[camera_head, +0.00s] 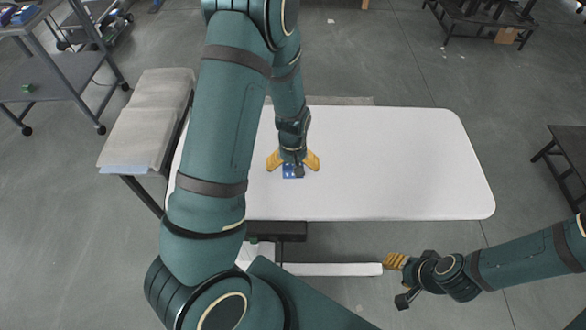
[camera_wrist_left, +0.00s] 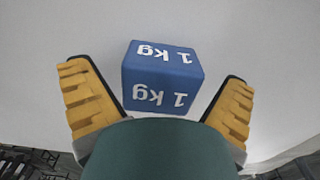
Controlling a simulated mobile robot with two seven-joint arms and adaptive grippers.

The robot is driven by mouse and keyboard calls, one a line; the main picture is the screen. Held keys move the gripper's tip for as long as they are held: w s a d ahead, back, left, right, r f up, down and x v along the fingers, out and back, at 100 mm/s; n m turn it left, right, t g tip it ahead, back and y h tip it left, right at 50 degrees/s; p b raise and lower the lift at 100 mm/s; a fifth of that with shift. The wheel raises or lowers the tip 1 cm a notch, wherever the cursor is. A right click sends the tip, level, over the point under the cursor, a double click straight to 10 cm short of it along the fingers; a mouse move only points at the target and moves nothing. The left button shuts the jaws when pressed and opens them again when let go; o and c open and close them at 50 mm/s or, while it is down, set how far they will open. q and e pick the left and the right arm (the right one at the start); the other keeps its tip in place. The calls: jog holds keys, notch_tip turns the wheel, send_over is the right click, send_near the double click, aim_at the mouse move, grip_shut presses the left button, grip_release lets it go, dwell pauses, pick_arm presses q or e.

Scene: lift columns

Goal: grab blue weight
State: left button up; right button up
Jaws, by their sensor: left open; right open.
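The blue weight (camera_wrist_left: 160,80) is a cube marked "1 kg" in white, sitting on the white table (camera_head: 400,160). In the head view the weight (camera_head: 289,171) shows partly below my left gripper (camera_head: 293,162). In the left wrist view my left gripper (camera_wrist_left: 158,108) is open, with one yellow finger on each side of the cube. There is a gap between each finger and the cube, and neither finger visibly touches it. My right gripper (camera_head: 394,261) is off the table's front edge at the lower right, with nothing seen in it.
The rest of the tabletop is clear. A grey padded bench (camera_head: 150,115) stands close to the table's left end. A shelf cart (camera_head: 60,75) is at the far left. A dark low table (camera_head: 570,150) is at the right edge. Open floor lies around the table.

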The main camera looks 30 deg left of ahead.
pick_arm(q)
jog(key=shift+f, duration=0.1)
jog(key=c, duration=1.4)
